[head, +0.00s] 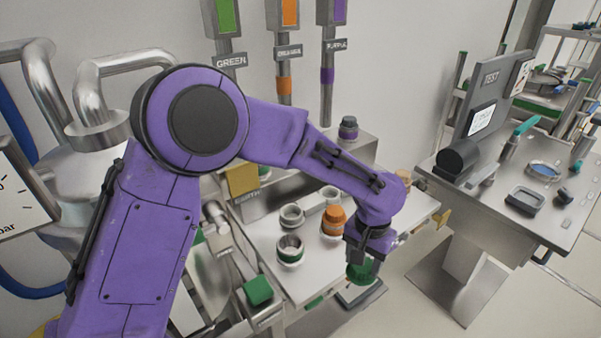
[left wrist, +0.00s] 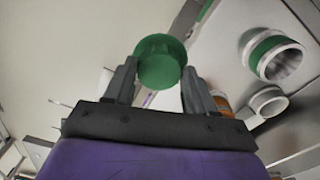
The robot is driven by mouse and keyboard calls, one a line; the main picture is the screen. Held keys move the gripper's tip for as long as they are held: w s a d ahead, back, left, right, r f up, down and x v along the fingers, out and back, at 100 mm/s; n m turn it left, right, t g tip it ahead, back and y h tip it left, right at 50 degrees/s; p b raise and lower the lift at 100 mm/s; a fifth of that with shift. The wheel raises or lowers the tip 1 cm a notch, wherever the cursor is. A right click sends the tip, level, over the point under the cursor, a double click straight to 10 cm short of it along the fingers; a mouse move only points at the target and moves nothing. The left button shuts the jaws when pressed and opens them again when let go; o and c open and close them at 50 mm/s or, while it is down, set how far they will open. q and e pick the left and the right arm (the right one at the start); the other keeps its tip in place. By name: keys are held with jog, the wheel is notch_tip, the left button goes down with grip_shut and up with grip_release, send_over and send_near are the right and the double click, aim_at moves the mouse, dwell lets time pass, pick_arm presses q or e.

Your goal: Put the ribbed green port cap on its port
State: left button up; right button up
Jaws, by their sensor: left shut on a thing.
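The green port cap (head: 361,271) is between the fingers of my left gripper (head: 364,257), which is shut on it. In the left wrist view the cap (left wrist: 160,61) shows as a round green piece at the fingertips (left wrist: 160,76); its ribs are not clear. The open port with a green band (head: 290,251) stands on the light bench, left of the cap and apart from it. It also shows at upper right in the left wrist view (left wrist: 274,56). My right gripper is not in view.
An orange-capped port (head: 333,222) stands between the green-banded port and my left gripper. More open ports (head: 291,216) stand behind. A purple-banded piece (head: 348,129) is at the back. A side table (head: 510,190) with small parts is at right.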

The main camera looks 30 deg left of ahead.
pick_arm(q)
jog(key=s+a+r+m+p, duration=0.1)
jog(key=a+r+m+p, duration=0.1)
jog(key=a+r+p, duration=0.55)
jog(key=a+r+m+p, duration=0.15)
jog(key=a+r, duration=0.25)
jog(key=a, duration=0.7)
jog(key=f, duration=0.2)
jog(key=a+f, duration=0.1)
jog(key=f, duration=0.2)
jog(key=shift+w, duration=0.1)
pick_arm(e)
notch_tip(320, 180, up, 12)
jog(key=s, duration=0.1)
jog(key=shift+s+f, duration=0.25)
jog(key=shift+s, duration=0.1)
pick_arm(q)
jog(key=shift+f, duration=0.15)
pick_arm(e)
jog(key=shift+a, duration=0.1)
